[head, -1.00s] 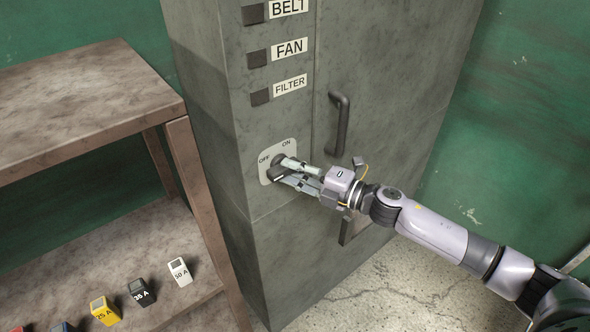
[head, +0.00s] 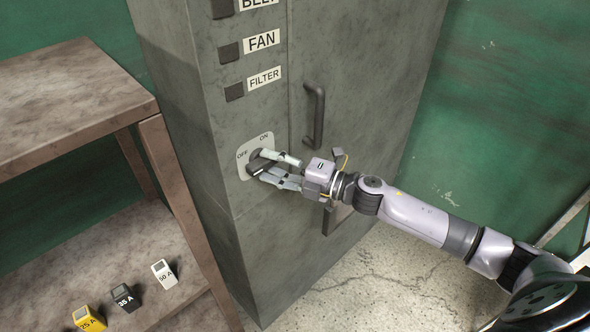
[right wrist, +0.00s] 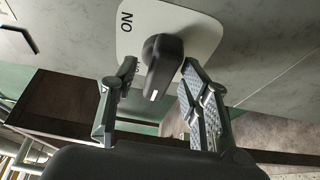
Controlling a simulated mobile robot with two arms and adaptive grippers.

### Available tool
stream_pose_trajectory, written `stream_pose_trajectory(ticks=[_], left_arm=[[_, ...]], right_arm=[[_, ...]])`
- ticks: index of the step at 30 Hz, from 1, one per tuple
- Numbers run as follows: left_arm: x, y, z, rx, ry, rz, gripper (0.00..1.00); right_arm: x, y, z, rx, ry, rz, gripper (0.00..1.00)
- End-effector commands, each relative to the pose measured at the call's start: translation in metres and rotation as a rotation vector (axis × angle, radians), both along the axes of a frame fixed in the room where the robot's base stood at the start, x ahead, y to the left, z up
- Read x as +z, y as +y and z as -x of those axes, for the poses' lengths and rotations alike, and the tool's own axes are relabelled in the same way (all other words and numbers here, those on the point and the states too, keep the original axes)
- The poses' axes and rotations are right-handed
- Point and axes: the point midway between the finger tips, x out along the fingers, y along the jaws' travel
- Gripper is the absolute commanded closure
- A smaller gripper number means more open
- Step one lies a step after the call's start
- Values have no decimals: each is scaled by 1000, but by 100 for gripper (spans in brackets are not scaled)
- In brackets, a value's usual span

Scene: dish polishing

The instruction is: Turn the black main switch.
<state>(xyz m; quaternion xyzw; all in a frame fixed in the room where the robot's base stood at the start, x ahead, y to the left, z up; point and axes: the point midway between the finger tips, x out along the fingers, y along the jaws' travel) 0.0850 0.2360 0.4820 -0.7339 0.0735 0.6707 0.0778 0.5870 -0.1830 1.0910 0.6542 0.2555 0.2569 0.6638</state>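The black main switch (head: 258,164) is a dark knob on a pale plate (head: 245,172) marked OFF and ON, low on the grey cabinet's narrow front strip. My right gripper (head: 280,170) is at the switch, its two fingers spread on either side of the knob. In the right wrist view the knob (right wrist: 163,62), with a white mark on its end, sits between the open fingertips (right wrist: 158,82). Gaps show between knob and fingers, the right one narrower. The OFF label is mostly hidden there. My left gripper is not in view.
The grey cabinet (head: 355,75) has a dark door handle (head: 314,115) just above my right gripper. FAN and FILTER labels with dark squares sit above the switch. A brown shelf (head: 75,90) stands left, with yellow, black and white fuse blocks (head: 164,273) on its lower board.

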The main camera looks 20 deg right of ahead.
Motion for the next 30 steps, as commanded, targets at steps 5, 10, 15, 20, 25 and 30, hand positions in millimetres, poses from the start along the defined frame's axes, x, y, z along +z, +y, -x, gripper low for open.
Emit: stream_pose_trajectory(ticks=[5, 10, 15, 20, 25, 30], left_arm=[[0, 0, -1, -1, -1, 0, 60], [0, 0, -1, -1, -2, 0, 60], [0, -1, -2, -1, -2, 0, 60], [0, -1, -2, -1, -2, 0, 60], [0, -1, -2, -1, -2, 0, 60], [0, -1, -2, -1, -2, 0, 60]], right_arm=[[-3, -20, 23, 0, 6, 3, 58], [-2, -42, 45, -1, 5, 3, 58], [-1, -59, 64, 0, 4, 2, 58], [0, -69, 75, 1, 1, 2, 58], [0, -74, 80, 1, -1, 3, 58], [1, -74, 80, 1, -2, 2, 58]])
